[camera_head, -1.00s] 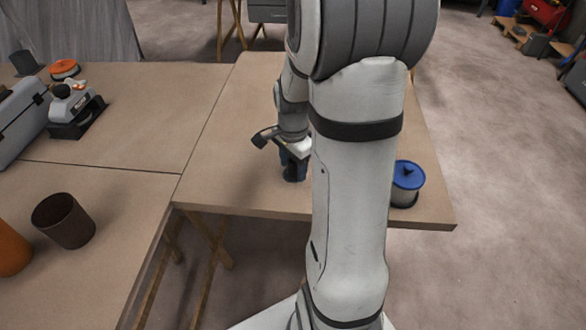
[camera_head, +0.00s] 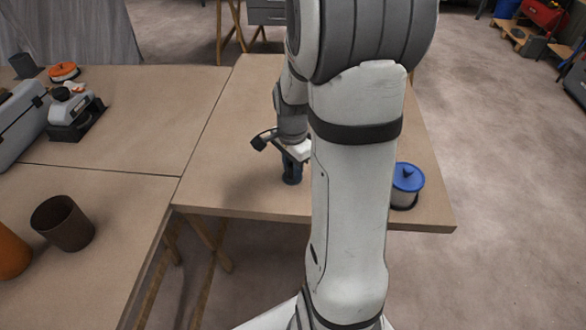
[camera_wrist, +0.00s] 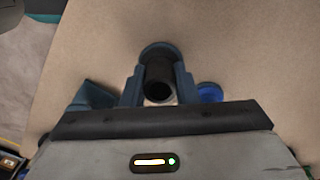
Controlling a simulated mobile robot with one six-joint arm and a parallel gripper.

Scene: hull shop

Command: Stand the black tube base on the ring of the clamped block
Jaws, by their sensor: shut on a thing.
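My gripper (camera_head: 293,160) points down over the near part of the far table. It is shut on the black tube base (camera_wrist: 158,75), a dark hollow cylinder whose open end faces the wrist camera. A blue-grey finger lies on each side of the tube in the wrist view. A blue-grey curved edge (camera_wrist: 160,47) shows just past the tube; I cannot tell if it is the ring of the clamped block. In the head view a dark blue shape (camera_head: 292,177) shows below my gripper. Whether the tube touches anything below is hidden.
A spool with a blue top (camera_head: 407,180) stands right of my arm near the table (camera_head: 250,205) edge. A brown cup (camera_head: 63,223), an orange cylinder (camera_head: 10,252) and a grey and black tool (camera_head: 75,112) stand on the left table.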

